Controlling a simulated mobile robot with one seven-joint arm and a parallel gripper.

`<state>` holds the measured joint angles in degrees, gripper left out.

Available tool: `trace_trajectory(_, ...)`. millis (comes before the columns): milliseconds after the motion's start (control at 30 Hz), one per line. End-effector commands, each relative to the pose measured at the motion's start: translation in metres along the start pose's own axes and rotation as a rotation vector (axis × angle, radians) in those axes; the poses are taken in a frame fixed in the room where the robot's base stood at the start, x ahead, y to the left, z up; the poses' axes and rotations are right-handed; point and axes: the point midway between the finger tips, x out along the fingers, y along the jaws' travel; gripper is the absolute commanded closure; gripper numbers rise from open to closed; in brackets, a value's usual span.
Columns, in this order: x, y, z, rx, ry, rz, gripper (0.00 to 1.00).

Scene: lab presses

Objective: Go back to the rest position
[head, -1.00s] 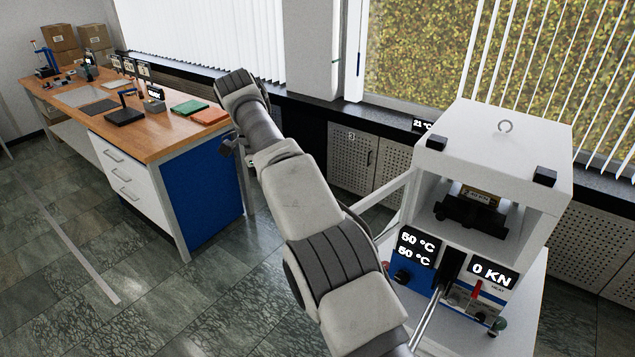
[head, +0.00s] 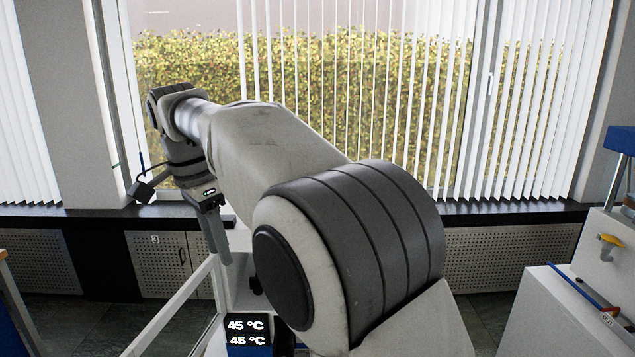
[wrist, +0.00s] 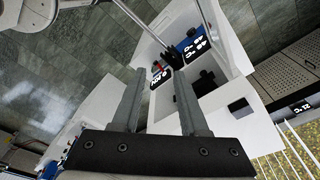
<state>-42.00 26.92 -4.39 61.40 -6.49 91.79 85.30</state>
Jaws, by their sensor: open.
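My gripper (wrist: 158,75) is open in the wrist view. Its two grey fingers stand apart with nothing held between them. In the head view my gripper (head: 222,255) hangs down from the raised wrist at left of centre, in front of the window. My arm reaches from the lower right up to the left. The white press (wrist: 232,92) lies below and beyond the fingers in the wrist view. In the head view my arm hides most of it, and its temperature display (head: 247,329) reads 45 °C twice.
A dark window sill (head: 505,212) runs along the back above perforated cabinets (head: 510,260). Another white machine (head: 570,310) with a yellow-handled part (head: 610,241) stands at the right. Grey tiled floor (wrist: 60,60) shows in the wrist view.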

Motion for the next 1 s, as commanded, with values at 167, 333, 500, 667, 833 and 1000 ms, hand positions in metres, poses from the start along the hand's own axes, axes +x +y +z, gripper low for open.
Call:
trace_trajectory(167, -0.004, 0.055, -0.05, -0.118, -0.017, -0.07, 0.56)
trace_trajectory(333, 0.0, 0.112, -0.081, -0.238, -0.008, -0.137, 0.56)
trace_trajectory(500, 0.013, 0.172, -0.099, -0.358, 0.028, -0.198, 0.56)
trace_trajectory(667, 0.033, 0.227, -0.103, -0.468, 0.084, -0.247, 0.56)
trace_trajectory(833, 0.062, 0.282, -0.098, -0.583, 0.165, -0.279, 0.56)
trace_trajectory(1000, 0.097, 0.328, -0.086, -0.688, 0.25, -0.286, 0.56)
